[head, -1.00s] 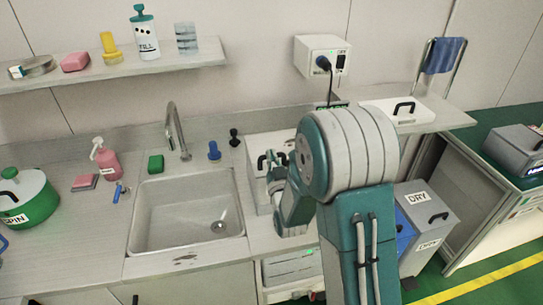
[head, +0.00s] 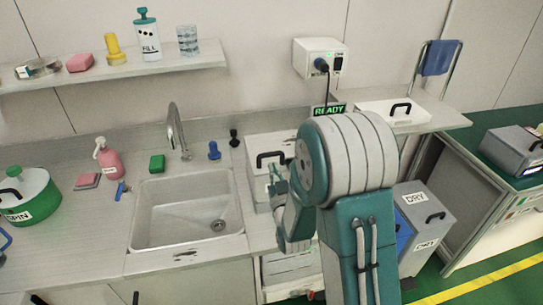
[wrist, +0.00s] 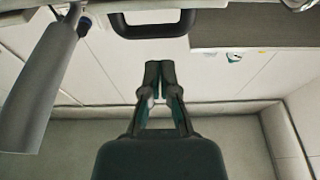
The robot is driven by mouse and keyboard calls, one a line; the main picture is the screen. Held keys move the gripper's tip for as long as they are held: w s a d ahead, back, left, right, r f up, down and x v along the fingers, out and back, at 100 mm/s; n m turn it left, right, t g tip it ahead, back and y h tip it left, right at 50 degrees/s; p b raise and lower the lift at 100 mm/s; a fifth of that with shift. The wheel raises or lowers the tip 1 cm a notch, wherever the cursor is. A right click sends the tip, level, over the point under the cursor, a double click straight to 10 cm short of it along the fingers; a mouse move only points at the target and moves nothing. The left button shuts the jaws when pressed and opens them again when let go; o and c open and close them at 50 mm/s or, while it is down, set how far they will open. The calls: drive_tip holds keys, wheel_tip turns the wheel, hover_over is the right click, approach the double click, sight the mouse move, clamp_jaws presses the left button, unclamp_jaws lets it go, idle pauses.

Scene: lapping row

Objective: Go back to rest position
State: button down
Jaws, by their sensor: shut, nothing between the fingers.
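My gripper (wrist: 160,78) is shut and empty in the wrist view, its two fingertips together. In the head view my gripper (head: 277,172) is small and partly hidden by my arm. It is in front of a white box (head: 262,145) with a black handle (head: 270,157), at the right of the sink. In the wrist view a dark handle (wrist: 153,29) shows just beyond the fingertips, and I see no contact. My teal and white arm is bent in the middle right of the head view and covers part of the counter.
A sink (head: 186,212) with a tap (head: 176,130) is at the left. A shelf (head: 110,72) with bottles is above. A wall socket box (head: 320,57) and a READY sign (head: 329,109) are behind my arm. A DRY bin (head: 432,215) stands at the right.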

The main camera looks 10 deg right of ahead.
drive_tip(key=s+r+g, duration=0.3)
drive_tip(key=s+g, duration=0.2)
drive_tip(key=s, duration=0.5)
drive_tip(key=s+r+g, duration=0.3)
drive_tip(key=s+g, duration=0.2)
drive_tip(key=s, duration=0.5)
drive_tip(key=s+r+g, duration=0.3)
drive_tip(key=s+g, duration=0.2)
drive_tip(key=s, duration=0.4)
drive_tip(key=shift+s, duration=0.4)
